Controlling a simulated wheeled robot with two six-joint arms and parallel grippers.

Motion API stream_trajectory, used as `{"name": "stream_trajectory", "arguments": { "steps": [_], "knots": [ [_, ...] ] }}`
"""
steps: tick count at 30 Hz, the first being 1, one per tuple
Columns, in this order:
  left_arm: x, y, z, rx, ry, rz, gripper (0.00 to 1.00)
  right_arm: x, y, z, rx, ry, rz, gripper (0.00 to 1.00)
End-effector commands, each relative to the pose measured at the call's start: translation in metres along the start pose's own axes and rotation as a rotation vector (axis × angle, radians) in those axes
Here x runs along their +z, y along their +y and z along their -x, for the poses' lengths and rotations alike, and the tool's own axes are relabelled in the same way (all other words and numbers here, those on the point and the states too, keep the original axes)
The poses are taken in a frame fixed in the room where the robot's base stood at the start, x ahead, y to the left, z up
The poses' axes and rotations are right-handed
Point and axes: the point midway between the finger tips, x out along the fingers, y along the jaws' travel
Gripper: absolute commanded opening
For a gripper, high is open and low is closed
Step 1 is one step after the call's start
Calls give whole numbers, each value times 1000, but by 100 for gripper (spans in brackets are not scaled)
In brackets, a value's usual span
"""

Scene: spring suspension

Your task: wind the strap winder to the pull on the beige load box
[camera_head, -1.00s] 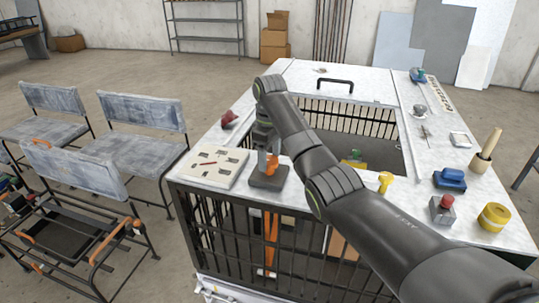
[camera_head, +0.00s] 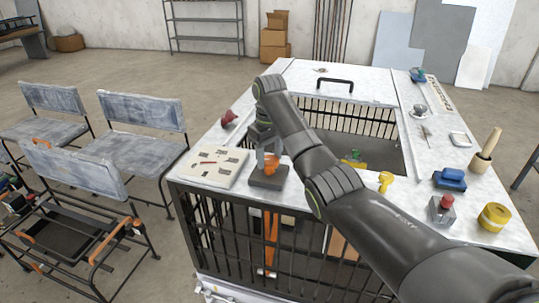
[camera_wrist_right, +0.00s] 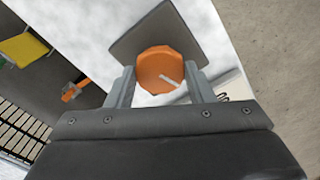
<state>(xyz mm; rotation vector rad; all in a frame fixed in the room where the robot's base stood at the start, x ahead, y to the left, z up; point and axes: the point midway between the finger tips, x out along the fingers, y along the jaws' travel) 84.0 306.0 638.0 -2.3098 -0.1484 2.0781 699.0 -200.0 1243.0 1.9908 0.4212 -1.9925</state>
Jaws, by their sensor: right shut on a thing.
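The strap winder is an orange knob (camera_head: 271,160) on a dark grey base (camera_head: 268,181), near the bench's front left corner. My right gripper (camera_head: 267,158) reaches down onto it and is shut on the knob. The beige load box (camera_head: 228,180) lies just left of the winder. It has a red pointer and several dark marks; its finer markings are too small to read. My left gripper is not in view.
The bench top has a large opening with a barred cage below. A yellow piece (camera_head: 386,179), a grey box with a red button (camera_head: 442,209), a yellow roll (camera_head: 494,217) and a blue block (camera_head: 450,179) stand right. A dark red piece (camera_head: 228,117) lies behind the load box.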

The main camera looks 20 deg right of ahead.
Motion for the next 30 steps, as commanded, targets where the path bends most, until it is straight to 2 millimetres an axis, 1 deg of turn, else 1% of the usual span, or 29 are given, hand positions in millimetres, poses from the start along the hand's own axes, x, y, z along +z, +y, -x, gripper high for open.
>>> {"name": "stream_trajectory", "arguments": {
  "steps": [6, 15, 21, 30],
  "knots": [
    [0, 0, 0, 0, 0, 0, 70, -1, 0, 1, 0, 3, -185, 25],
    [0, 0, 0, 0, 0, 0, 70, -1, 0, 1, 0, 4, -381, 25],
    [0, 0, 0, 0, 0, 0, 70, -1, 0, 1, 0, 4, -455, 25],
    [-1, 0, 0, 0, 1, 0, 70, -1, 0, 1, 1, 4, -488, 25]
  ]
}}
